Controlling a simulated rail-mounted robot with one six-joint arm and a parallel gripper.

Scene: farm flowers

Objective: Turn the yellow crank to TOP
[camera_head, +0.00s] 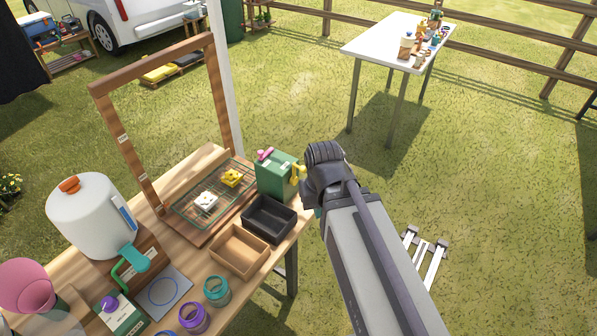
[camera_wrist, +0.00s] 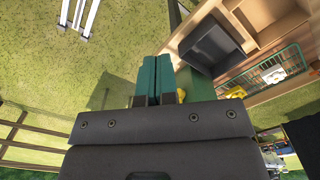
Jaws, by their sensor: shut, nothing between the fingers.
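The yellow crank (camera_head: 298,174) is on the right side of a green box (camera_head: 272,178) at the table's right edge. The box has a pink piece on top and small labels too small to read. My gripper (camera_wrist: 156,65) is shut and empty, its two teal fingers together. In the head view my dark wrist is just right of the crank and hides the fingers and part of the crank. In the wrist view a bit of yellow, likely the crank (camera_wrist: 181,96), shows right beside the fingers, mostly hidden. I cannot tell whether they touch.
A black tray (camera_head: 270,217) and a wooden tray (camera_head: 240,250) are in front of the box. A wire rack (camera_head: 187,212) with a yellow and a white piece is to its left, under a wooden frame (camera_head: 127,150). Open grass is right of the table.

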